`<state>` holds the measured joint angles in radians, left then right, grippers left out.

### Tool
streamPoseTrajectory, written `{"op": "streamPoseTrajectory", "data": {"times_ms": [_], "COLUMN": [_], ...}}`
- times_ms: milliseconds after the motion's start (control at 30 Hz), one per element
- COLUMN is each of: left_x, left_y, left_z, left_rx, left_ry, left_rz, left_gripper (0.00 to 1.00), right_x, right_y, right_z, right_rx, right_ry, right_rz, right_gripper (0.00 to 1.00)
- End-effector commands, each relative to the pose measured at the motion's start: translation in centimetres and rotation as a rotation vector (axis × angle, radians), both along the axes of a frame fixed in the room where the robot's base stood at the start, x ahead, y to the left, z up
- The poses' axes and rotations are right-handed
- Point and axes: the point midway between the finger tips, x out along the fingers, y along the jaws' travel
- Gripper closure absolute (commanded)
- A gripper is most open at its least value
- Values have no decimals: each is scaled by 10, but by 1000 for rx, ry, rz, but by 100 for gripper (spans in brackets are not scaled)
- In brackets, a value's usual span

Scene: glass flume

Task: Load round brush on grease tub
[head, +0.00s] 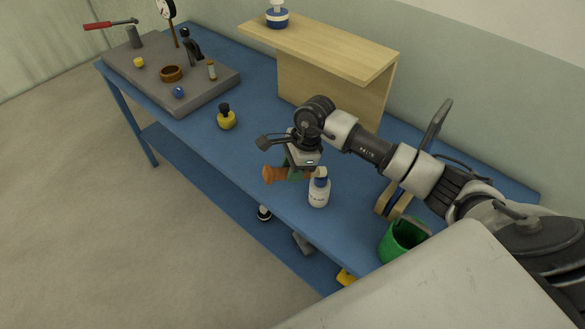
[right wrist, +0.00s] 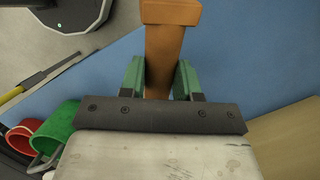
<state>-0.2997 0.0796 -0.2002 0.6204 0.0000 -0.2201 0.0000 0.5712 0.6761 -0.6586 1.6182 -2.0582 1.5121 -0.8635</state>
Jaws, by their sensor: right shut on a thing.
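My right gripper (head: 291,173) is shut on an orange-brown piece (head: 272,175), which I take for the round brush. It is held sideways above the blue bench, its flared end to the left. In the right wrist view the brush (right wrist: 168,45) sits between the green finger pads of the gripper (right wrist: 160,78); no bristles can be made out. A green tub (head: 390,248) stands at the bench's near right. The right wrist view shows the green tub (right wrist: 62,122) beside a red tub (right wrist: 18,140). I cannot tell which is the grease tub. My left gripper is not in view.
A yellow bottle (head: 227,120) stands further left. A grey plate (head: 200,88) with small parts lies at the far left. A wooden shelf (head: 330,45) stands behind my wrist.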

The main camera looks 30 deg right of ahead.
Motion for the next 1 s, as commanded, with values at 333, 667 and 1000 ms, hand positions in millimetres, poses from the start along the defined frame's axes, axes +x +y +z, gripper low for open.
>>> {"op": "streamPoseTrajectory", "data": {"times_ms": [333,667,1000], "left_x": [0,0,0], "left_y": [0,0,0], "left_z": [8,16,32], "left_rx": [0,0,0], "left_ry": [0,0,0], "left_rz": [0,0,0], "left_gripper": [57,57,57], "right_x": [0,1,1], "right_y": [0,0,-1], "right_z": [22,38,72], "right_rx": [-1,-1,-1], "right_ry": [-2,-3,-3], "right_rz": [-1,0,0], "right_gripper": [100,100,100]}}
